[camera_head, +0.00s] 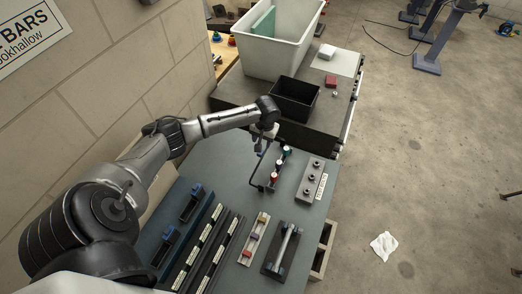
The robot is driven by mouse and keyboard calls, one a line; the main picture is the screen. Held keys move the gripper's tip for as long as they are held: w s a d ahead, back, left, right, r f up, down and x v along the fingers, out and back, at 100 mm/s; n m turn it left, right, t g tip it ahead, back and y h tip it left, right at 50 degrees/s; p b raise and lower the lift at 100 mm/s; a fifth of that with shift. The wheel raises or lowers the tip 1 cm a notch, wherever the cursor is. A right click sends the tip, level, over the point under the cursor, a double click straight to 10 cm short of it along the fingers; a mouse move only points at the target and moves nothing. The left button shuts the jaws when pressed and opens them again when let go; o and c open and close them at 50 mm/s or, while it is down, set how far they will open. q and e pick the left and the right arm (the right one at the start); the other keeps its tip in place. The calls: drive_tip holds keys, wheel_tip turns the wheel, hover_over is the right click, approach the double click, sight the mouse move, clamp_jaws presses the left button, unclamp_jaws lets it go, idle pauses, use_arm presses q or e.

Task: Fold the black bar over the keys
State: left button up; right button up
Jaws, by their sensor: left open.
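A thin black bar (257,170), bent like a bracket, is at the left side of a short row of keys (279,164) on the grey-green bench top. The keys have pale tops and coloured parts, red and green among them. The bar stands beside the row, not across the key tops; its exact tilt is hard to tell. My left gripper (264,134) is open at the far end of the bar, pointing down. Its fingers are small and partly hidden by the wrist, so contact with the bar cannot be told. My right gripper is not in view.
A grey block with several black knobs (313,180) stands right of the keys. Long dark rails (207,250), a strip with coloured blocks (254,240) and a plate with a silver rod (283,249) lie nearer. A black bin (295,99) and a white tub (279,45) stand behind.

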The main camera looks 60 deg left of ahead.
use_arm(q)
drive_tip(key=f, duration=0.8)
drive_tip(key=shift+s+a, duration=0.2)
drive_tip(key=shift+a, duration=0.05)
drive_tip(key=shift+c, duration=0.2)
drive_tip(key=shift+r, duration=0.1)
clamp_jaws()
